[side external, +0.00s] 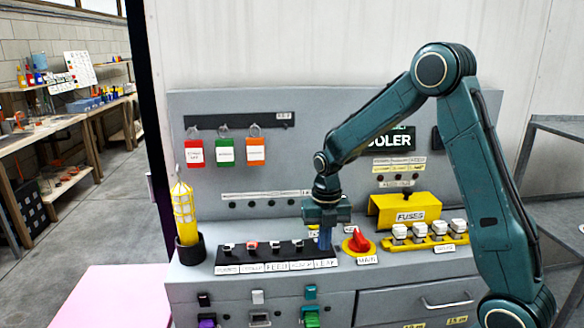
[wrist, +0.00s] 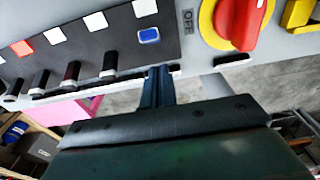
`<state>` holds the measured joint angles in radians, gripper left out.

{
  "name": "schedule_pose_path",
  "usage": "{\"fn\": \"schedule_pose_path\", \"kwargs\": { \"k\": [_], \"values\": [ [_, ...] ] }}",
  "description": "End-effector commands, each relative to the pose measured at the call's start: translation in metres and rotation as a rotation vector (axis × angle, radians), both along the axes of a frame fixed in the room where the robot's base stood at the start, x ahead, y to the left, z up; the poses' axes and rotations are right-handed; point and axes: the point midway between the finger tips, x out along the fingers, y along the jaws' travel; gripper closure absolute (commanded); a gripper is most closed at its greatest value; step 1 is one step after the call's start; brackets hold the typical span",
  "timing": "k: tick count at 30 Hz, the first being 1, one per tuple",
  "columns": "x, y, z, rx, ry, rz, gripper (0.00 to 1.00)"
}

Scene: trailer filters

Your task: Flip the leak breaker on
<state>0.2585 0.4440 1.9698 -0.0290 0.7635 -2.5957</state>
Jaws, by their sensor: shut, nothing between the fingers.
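The dark breaker strip (side external: 262,258) has a row of small switches with white and orange-red tops. White labels run along its front edge, and the rightmost label (side external: 325,263) appears to read LEAK. My gripper (side external: 325,240) points down over the strip's right end, with its fingers shut and empty. It hides the leak breaker's lever in the side view. In the wrist view, my shut fingers (wrist: 157,88) are at the strip's right end, near a small blue rectangle (wrist: 149,35) with a pale rim. I cannot tell whether they touch the lever or how it is set.
The red MAIN knob (side external: 358,240) on its yellow plate stands just right of my gripper, with OFF lettering beside it. Farther right are the fuses (side external: 424,232) and a yellow FUSES cover (side external: 404,208). A yellow caged lamp (side external: 184,212) stands left. Hanging tags (side external: 224,150) are behind.

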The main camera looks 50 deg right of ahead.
Motion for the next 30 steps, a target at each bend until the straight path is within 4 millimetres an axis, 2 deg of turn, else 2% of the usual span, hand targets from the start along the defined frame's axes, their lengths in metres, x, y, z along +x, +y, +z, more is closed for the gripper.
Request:
{"fn": "schedule_pose_path", "kwargs": {
  "k": [8, 15, 17, 30],
  "values": [
    [-0.006, 0.006, -0.004, -0.088, -0.087, 0.002, 1.0],
    [-0.027, 0.027, -0.018, -0.088, -0.087, 0.002, 1.0],
    [-0.033, 0.033, -0.014, -0.088, -0.09, 0.003, 1.0],
    [-0.034, 0.035, 0.05, -0.088, -0.093, -0.001, 1.0]
  ]
}}
